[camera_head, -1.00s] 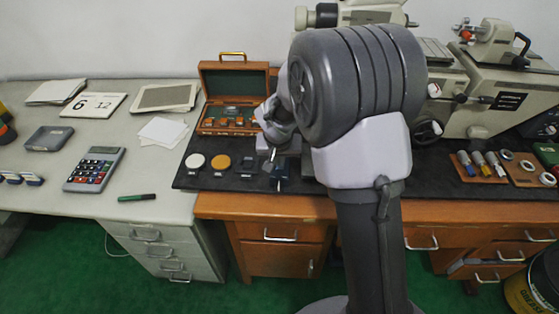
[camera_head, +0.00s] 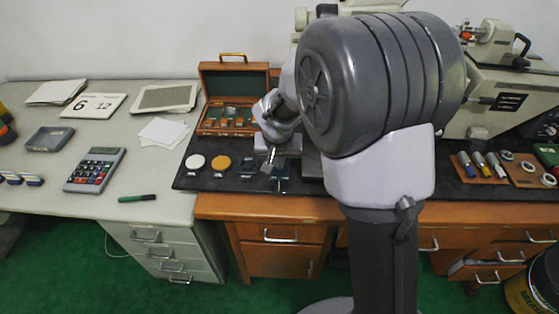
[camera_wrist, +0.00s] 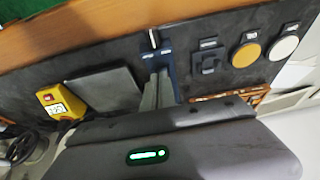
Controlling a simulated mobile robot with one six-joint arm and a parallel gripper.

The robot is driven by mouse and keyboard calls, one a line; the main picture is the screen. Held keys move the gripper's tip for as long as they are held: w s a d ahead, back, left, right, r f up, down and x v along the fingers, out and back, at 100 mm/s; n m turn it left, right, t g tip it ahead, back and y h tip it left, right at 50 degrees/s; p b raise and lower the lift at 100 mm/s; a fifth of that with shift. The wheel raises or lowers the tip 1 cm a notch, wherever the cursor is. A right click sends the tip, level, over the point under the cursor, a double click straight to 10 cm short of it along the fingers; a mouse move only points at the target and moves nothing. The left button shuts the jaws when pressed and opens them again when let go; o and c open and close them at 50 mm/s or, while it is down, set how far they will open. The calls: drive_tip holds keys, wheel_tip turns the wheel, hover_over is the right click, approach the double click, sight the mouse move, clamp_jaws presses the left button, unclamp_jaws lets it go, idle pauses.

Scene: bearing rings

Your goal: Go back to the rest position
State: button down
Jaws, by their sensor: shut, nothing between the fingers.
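My gripper (camera_head: 268,165) is shut and empty, above the dark mat near its front edge. In the wrist view its grey fingers (camera_wrist: 158,88) lie close together, pointing at a dark blue fixture (camera_wrist: 161,58) with a pale upright pin. The fixture (camera_head: 281,185) also shows in the head view, just right of and below my gripper. Whether the fingers touch it cannot be told. Several metal rings (camera_head: 507,156) lie on a brown board at the far right. My own arm hides the middle of the bench.
An open wooden case (camera_head: 203,85) stands behind my gripper. A white disc (camera_head: 195,161) and a yellow disc (camera_head: 220,163) lie to its left. In the wrist view a dark square plate (camera_wrist: 106,90) and a yellow box (camera_wrist: 60,103) are on the left. A machine (camera_head: 500,95) stands at right.

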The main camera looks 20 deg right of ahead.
drive_tip(key=shift+s+r, duration=0.15)
drive_tip(key=shift+r, duration=0.5)
drive_tip(key=shift+f, duration=0.1)
